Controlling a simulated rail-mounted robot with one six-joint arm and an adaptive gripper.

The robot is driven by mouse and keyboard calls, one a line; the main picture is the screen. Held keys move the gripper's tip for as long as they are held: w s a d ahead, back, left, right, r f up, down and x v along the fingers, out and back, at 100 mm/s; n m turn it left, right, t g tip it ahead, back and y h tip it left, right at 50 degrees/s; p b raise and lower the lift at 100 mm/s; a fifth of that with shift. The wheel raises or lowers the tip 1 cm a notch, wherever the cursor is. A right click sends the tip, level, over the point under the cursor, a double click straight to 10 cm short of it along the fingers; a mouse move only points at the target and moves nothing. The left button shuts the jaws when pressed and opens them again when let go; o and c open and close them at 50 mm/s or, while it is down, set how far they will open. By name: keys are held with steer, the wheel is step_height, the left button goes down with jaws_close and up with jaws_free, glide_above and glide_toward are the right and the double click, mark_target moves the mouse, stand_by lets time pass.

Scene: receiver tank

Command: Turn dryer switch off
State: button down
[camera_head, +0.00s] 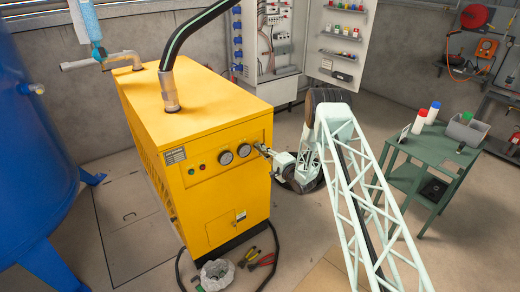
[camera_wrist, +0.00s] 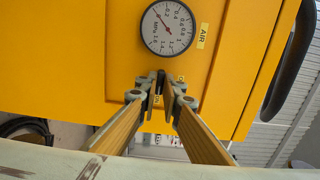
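The yellow dryer (camera_head: 200,140) stands at the centre left of the head view, with gauges and small round lamps on its front panel. The dryer switch (camera_wrist: 160,78) shows in the wrist view as a small dark knob beside the pressure gauge (camera_wrist: 168,27). My gripper (camera_wrist: 160,88) has its fingertips close together on either side of this knob and appears shut on it. The fingertips partly cover the knob and the small labels beside it, so its setting cannot be read. In the head view my gripper (camera_head: 264,152) reaches the right end of the dryer's panel.
A blue tank (camera_head: 35,150) stands left of the dryer. A green table (camera_head: 440,150) with bottles and a bin is at the right. An open cabinet (camera_head: 285,50) stands behind. Pliers (camera_head: 250,257), a bag (camera_head: 216,273) and a black hose lie on the floor in front.

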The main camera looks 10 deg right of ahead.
steer(key=shift+f+n+b, duration=0.1)
steer(key=shift+n+b, duration=7.55)
steer(key=shift+n, duration=1.35)
steer(key=c, duration=2.8)
jaws_free()
steer(key=shift+v, duration=6)
steer(key=shift+d, duration=0.1)
